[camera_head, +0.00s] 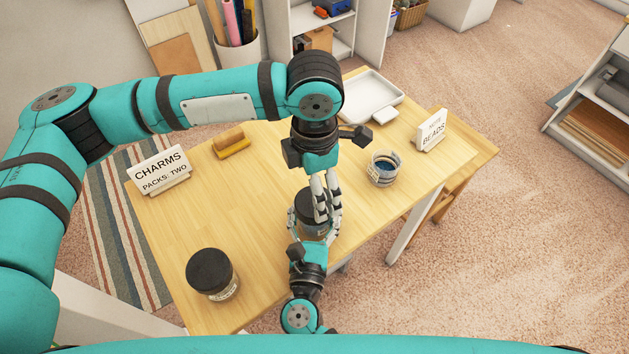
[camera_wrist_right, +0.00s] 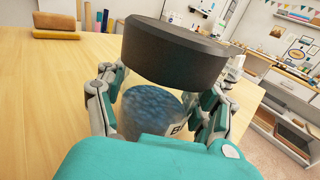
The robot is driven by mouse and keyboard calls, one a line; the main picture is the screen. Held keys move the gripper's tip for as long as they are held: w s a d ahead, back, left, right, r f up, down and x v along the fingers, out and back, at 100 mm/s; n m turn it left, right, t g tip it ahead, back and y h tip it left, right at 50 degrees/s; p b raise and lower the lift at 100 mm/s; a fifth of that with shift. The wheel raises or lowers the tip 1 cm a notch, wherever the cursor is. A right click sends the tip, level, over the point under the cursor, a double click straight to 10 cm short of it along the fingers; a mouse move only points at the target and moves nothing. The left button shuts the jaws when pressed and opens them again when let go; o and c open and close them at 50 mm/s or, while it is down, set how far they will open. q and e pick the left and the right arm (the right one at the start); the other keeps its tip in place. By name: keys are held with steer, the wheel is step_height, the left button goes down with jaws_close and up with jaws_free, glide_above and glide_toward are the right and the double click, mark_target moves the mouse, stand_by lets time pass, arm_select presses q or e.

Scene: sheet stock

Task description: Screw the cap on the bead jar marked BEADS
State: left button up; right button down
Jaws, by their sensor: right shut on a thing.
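A jar of blue beads (camera_wrist_right: 152,108), its label partly hidden with a "B" showing, stands between the fingers of my right gripper (camera_wrist_right: 160,105). That gripper also shows in the head view (camera_head: 315,235) and is shut on the jar. A wide black cap (camera_wrist_right: 173,50) is over the jar's top and looks tilted in the right wrist view; I cannot tell whether it is seated. It also shows in the head view (camera_head: 306,202). My left gripper (camera_head: 325,205) points down at the cap, its fingertips beside it; whether they grip it is unclear.
An open glass jar with blue contents (camera_head: 384,168) stands near the BEADS sign (camera_head: 431,130). A black-capped jar (camera_head: 212,274) is at front left, the CHARMS sign (camera_head: 160,170) at left. The table's left middle is clear.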

arm_select(q)
steer(key=n, duration=0.3)
steer(key=shift+r, duration=0.1)
steer(key=n, duration=0.4)
steer(key=shift+r+n, duration=0.15)
steer(key=shift+n, duration=0.15)
steer(key=n, duration=0.6)
steer(key=shift+r+n, duration=0.25)
steer(key=shift+n, duration=0.15)
steer(key=n, duration=0.6)
steer(key=shift+r+n, duration=0.2)
steer(key=shift+n, duration=0.2)
steer(key=n, duration=0.6)
steer(key=shift+r+n, duration=0.25)
steer(key=shift+n, duration=0.15)
steer(key=n, duration=0.4)
steer(key=shift+r+n, duration=0.15)
steer(key=shift+n, duration=0.15)
steer(key=n, duration=0.4)
steer(key=shift+r+n, duration=0.15)
steer(key=shift+n, duration=0.15)
steer(key=n, duration=0.4)
steer(key=shift+r, duration=0.1)
steer(key=n, duration=0.6)
steer(key=shift+r, duration=0.25)
